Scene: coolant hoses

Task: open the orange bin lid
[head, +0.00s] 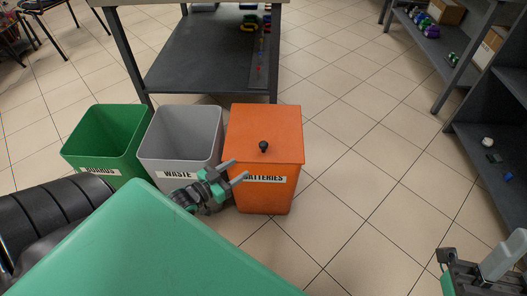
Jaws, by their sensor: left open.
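The orange bin (266,200) stands on the floor in the middle of the head view, with a white label reading "BATTERIES" partly hidden by my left gripper. Its flat orange lid (264,130) lies closed on top. A small black knob (263,147) stands up near the middle of the lid. My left gripper (238,170) is open and empty, in front of the bin's left front side and below the knob in the picture. I cannot tell whether it touches the bin. Part of my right gripper (490,268) shows at the lower right corner, far from the bin; its fingertips are not clear.
A grey bin (181,135) labelled "WASTE" and a green bin (105,135) stand open to the left of the orange bin. A table with a dark lower shelf (205,65) is behind them. Grey shelving (490,150) stands at the right. The tiled floor (360,150) between is clear.

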